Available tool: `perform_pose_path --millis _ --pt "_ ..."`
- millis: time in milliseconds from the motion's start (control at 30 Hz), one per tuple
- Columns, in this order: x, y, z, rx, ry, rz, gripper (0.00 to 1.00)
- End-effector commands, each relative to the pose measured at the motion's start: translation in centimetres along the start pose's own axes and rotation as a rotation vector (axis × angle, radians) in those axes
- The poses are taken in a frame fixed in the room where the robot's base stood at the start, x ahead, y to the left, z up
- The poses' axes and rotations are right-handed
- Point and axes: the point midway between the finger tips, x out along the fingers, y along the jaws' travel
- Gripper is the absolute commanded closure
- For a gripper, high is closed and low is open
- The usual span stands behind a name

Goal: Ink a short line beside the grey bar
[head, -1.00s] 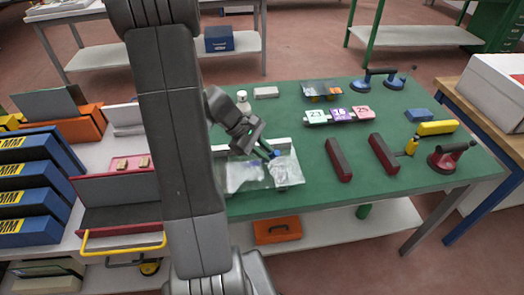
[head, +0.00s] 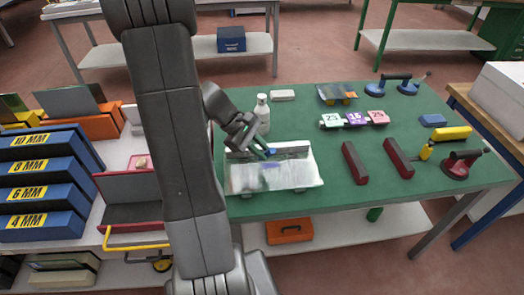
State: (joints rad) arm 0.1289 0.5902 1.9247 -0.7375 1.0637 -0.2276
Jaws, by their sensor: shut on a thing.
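My gripper (head: 265,153) is shut on a small blue thing (head: 271,152), probably a marker, mostly hidden by the fingers. It is over the back part of a pale board (head: 312,173) at the table's front left. A clear sheet seems to lie on the board, with whitish patches showing through. A grey bar (head: 292,150) runs along the board's back edge, partly behind my gripper. Whether the blue thing's tip touches the sheet cannot be told. No inked line can be made out.
A white bottle (head: 262,113) stands just behind my gripper. Two dark red bars (head: 355,162) (head: 398,158) lie right of the board. Numbered blocks (head: 354,118) stand farther back. The green table (head: 330,200) is clear between them. A rack of blue boxes (head: 42,180) is at left.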

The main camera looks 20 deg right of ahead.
Motion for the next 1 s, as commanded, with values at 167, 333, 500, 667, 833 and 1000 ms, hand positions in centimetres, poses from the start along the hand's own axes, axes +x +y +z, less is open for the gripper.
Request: perform_pose_path --millis 167,333,500,667,833,1000 --pt "-1.8 0.5 1.1 0.000 0.000 0.002 1.00" --pt "-3.0 0.8 1.9 0.000 0.000 0.002 1.00" --pt "-4.1 1.1 2.5 0.000 0.000 0.001 1.00" --pt "-4.4 1.1 2.7 0.000 0.000 0.001 1.00" --pt "-4.3 1.1 2.6 0.000 0.000 0.001 1.00" --pt "-4.3 1.1 2.6 0.000 0.000 0.001 1.00"
